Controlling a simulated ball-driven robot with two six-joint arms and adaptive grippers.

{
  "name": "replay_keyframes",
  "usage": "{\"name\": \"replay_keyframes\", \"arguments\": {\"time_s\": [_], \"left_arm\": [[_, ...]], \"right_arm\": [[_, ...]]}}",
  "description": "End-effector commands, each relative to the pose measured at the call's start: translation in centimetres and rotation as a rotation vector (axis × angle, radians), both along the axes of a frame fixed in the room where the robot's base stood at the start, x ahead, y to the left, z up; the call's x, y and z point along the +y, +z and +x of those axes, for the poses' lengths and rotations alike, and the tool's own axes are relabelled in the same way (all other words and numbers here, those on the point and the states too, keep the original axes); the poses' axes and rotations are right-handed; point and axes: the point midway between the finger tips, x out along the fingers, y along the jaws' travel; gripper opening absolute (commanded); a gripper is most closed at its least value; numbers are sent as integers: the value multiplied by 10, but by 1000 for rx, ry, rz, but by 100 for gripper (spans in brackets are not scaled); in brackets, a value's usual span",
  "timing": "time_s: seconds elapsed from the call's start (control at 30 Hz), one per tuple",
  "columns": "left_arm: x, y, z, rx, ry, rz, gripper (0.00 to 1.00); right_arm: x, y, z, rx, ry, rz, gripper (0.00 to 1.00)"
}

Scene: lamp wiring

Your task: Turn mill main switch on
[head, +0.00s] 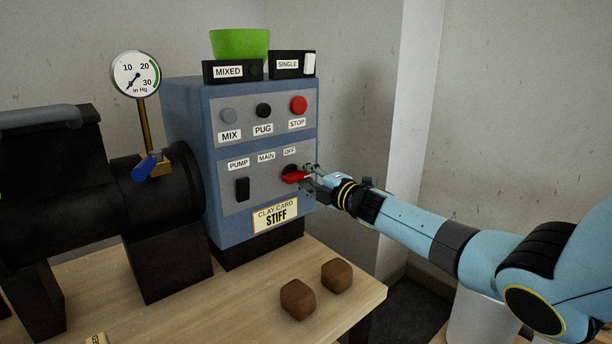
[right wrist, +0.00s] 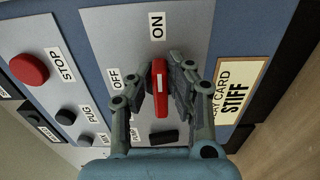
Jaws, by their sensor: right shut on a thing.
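The mill main switch is a red handle (head: 294,177) on the blue control box, under the MAIN and OFF labels. In the right wrist view the red handle (right wrist: 160,100) lies lengthwise in line with the ON label (right wrist: 157,26), with the OFF label (right wrist: 116,79) off to its side. In the head view it lies roughly level. My right gripper (head: 311,178) is shut on the handle, with one finger on each side in the right wrist view (right wrist: 160,88). The ON label is hidden behind the gripper in the head view. My left gripper is not in view.
The control box (head: 186,130) also carries a black PUMP switch (head: 242,189), MIX and PUG buttons and a red STOP button (head: 299,104). A clay card (head: 275,216) reading STIFF sits below. Two brown blocks (head: 297,299) lie on the wooden table (head: 240,295).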

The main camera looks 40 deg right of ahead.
Motion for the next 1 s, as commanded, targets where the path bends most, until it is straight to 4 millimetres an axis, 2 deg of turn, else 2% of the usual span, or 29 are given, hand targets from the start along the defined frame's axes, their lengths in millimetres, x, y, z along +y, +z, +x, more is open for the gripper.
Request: {"name": "replay_keyframes", "arguments": {"time_s": [0.37, 0.4, 0.53, 0.57, 0.87, 1.0], "left_arm": [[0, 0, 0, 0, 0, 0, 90], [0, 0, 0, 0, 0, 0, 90], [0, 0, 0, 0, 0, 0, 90], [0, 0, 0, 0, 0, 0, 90], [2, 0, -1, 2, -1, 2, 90], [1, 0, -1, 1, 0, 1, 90]], "right_arm": [[-1, -1, 0, 3, -2, 7, 0], [-1, -1, 0, 2, -2, 6, 20], [0, -1, 0, 1, -1, 5, 37], [0, -1, 0, 1, -1, 5, 38], [-1, -1, -3, 2, -1, 3, 38], [-2, -2, -18, 4, -1, 1, 38]]}}
